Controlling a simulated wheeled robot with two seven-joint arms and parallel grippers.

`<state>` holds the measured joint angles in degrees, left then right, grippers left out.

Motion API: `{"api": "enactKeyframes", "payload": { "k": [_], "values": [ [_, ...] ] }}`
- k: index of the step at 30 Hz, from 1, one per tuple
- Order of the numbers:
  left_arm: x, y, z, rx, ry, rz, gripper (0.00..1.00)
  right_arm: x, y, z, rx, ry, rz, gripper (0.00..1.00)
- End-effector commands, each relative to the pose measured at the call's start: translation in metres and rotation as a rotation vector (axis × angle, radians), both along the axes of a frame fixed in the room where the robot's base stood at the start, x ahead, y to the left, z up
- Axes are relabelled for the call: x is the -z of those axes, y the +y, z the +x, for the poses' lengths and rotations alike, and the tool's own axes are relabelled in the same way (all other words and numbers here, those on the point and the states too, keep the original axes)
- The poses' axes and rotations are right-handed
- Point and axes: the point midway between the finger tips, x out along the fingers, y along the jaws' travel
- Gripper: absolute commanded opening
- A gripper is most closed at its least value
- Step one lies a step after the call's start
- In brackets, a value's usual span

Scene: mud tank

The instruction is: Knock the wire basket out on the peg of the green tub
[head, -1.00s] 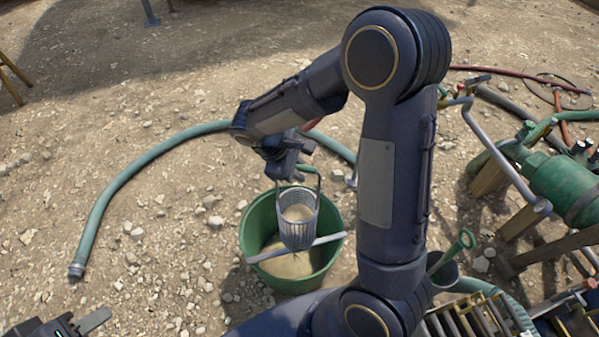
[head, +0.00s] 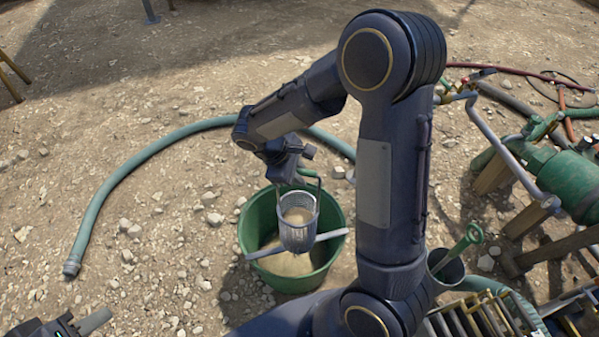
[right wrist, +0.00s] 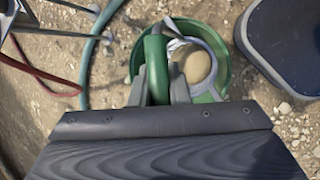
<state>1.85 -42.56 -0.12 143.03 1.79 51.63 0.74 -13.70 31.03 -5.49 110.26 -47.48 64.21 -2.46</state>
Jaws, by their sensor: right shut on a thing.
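The wire basket (head: 298,236) hangs upright over the green tub (head: 336,258), with something sand-coloured inside it. A grey bar (head: 330,235), which looks like the tub's peg, lies across the tub's mouth. The basket overlaps the bar in the head view; I cannot tell whether they touch. My right gripper (head: 290,178) is above the basket, shut on its green handle (right wrist: 156,62), which shows between the fingers in the right wrist view. My left gripper (head: 88,323) is at the bottom left edge, partly cut off and away from the tub.
A green hose (head: 100,215) curves on the stony ground left of and behind the tub. A green tank with pipes (head: 560,180) stands at the right. A grey pot with a green-handled tool (head: 448,272) is near my right arm.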

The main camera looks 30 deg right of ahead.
Motion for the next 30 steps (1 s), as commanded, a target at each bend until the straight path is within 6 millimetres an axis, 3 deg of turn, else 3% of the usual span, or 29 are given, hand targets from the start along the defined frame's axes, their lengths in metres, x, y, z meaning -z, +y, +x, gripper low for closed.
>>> {"api": "enactKeyframes", "payload": {
  "k": [22,30],
  "values": [
    [0.024,0.0,0.0,0.0,0.0,0.0,0.36,0.029,0.0,0.0,0.0,-0.001,-0.001,0.0],
    [0.021,0.0,0.0,0.0,0.0,0.0,0.36,0.027,0.0,0.0,0.0,-0.001,-0.001,0.0]
  ]
}}
